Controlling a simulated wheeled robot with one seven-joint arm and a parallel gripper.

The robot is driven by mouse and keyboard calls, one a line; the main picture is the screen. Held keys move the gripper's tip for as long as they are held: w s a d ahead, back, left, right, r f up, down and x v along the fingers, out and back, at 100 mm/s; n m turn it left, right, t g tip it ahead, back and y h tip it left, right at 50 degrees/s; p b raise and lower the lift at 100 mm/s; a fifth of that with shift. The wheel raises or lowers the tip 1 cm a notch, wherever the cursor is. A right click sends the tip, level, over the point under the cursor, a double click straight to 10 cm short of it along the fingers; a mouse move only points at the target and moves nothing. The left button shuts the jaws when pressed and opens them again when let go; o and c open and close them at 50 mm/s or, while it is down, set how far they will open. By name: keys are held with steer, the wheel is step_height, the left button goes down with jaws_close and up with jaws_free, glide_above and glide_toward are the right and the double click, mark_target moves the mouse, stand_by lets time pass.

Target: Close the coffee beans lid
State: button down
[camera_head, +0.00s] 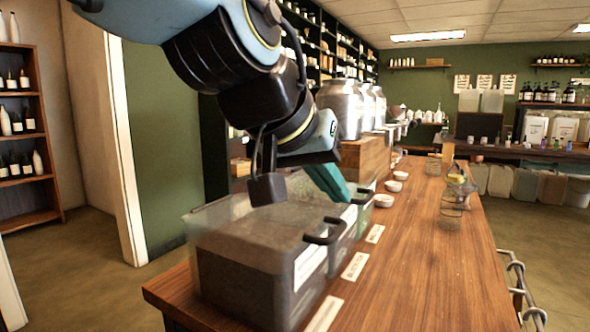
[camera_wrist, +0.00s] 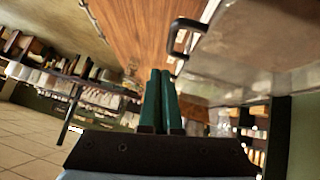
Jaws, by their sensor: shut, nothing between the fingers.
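A large clear bin (camera_head: 255,270) with brown contents stands on the near end of the wooden counter. It has a black handle (camera_head: 324,236) at its upper front edge and a white label. The contents look like coffee beans; whether its lid is open or shut is not clear. My gripper (camera_head: 333,186) has green fingers shut together and empty, above the bins near the second bin. In the wrist view the shut fingers (camera_wrist: 160,74) point at the counter, left of a translucent panel (camera_wrist: 270,45) with a black handle (camera_wrist: 184,36). The fingers look apart from that handle.
Large metal canisters (camera_head: 342,108) stand on a wooden box behind the bins. The right side of the counter is mostly clear.

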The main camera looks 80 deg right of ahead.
mark_target(338, 234)
steer(key=f, duration=0.1)
steer(key=f+b, duration=0.1)
steer(key=f, duration=0.1)
steer(key=shift+s+a+f+b, duration=0.1)
steer(key=shift+s+f+b, duration=0.2)
steer(key=shift+b, duration=0.05)
steer(key=shift+f, duration=0.15)
steer(key=shift+a+f, duration=0.15)
steer(key=shift+f, duration=0.05)
